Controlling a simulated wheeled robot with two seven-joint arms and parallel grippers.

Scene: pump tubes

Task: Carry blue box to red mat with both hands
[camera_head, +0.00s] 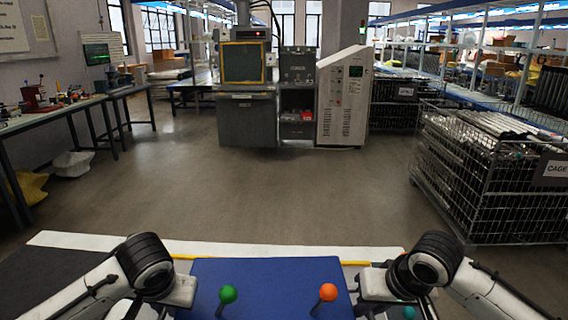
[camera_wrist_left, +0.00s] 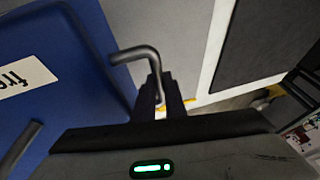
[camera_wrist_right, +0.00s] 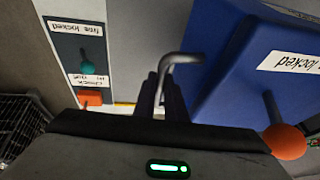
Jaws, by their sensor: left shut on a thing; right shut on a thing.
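The blue box (camera_head: 275,275) is in front of me at the bottom of the head view, cut off by the frame edge. A green-knobbed lever (camera_head: 228,294) and an orange-knobbed lever (camera_head: 328,292) stand on it. My left gripper (camera_wrist_left: 161,98) is shut on a bent grey handle (camera_wrist_left: 135,54) at the box's side. My right gripper (camera_wrist_right: 160,92) is shut on a similar grey handle (camera_wrist_right: 182,58) at the other side. The box also shows in the left wrist view (camera_wrist_left: 50,30) and right wrist view (camera_wrist_right: 245,75). I see no red mat.
A pale table edge (camera_head: 215,247) runs behind the box, with a dark surface (camera_head: 40,270) at its left. A labelled panel with a teal knob (camera_wrist_right: 87,67) lies right of the box. Open floor (camera_head: 260,195) lies beyond; a wire cage (camera_head: 490,180) stands right.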

